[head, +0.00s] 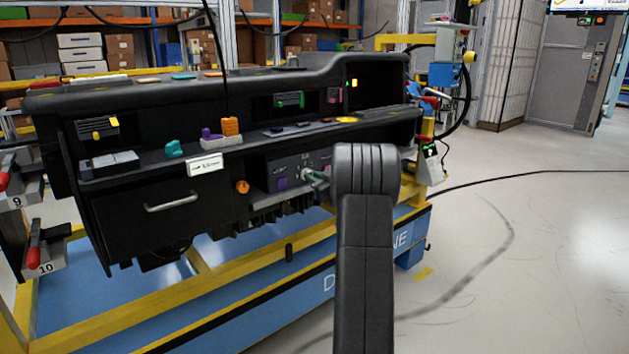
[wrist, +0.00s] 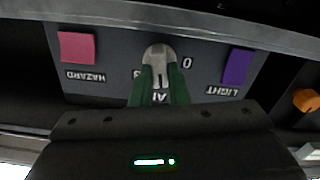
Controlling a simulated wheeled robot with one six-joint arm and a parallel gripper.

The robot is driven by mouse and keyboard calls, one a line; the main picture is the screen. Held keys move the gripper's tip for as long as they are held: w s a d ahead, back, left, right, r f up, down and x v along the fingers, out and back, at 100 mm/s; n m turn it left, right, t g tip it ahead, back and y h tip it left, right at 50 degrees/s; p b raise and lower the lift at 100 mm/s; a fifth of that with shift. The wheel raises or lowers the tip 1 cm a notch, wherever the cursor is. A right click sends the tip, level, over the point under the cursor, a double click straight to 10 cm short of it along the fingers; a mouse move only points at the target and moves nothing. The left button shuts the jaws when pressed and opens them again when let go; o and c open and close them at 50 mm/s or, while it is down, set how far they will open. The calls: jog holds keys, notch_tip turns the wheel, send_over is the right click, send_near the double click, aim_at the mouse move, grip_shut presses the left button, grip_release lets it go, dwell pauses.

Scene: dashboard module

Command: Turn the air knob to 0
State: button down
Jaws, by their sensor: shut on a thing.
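The air knob (wrist: 158,53) is a light grey knob in the middle of the dark control panel (wrist: 110,52) in the wrist view, where the lettering appears upside down. A "0" mark is to its right and a "3" to its left. The label below it is partly hidden by my fingers. My gripper (wrist: 159,84) has green fingers shut on the knob from both sides. In the head view my gripper (head: 315,175) reaches the panel, and my arm covers part of the dashboard's right end. The knob's exact pointing is hard to read.
A pink hazard button (wrist: 77,47) and a purple light button (wrist: 238,66) flank the knob. An orange knob (wrist: 306,100) is farther right in the wrist view. The dashboard's shelf edge (head: 250,143) overhangs the panel. A black drawer (head: 165,215) with a handle is to the left.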

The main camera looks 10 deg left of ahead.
jog(key=shift+s+a+f+n+b, duration=0.15)
jog(key=shift+n+b, duration=2.15)
jog(key=shift+n, duration=1.5)
jog(key=shift+w+d+f+n+b, duration=0.1)
jog(key=shift+n+b, duration=2.2)
jog(key=shift+n, duration=1.5)
jog(key=c, duration=1.4)
grip_release()
jog(key=shift+s, duration=0.1)
jog(key=p+v, duration=0.2)
jog(key=v, duration=1.1)
jog(key=shift+s+d+p, duration=0.25)
jog(key=shift+p, duration=0.05)
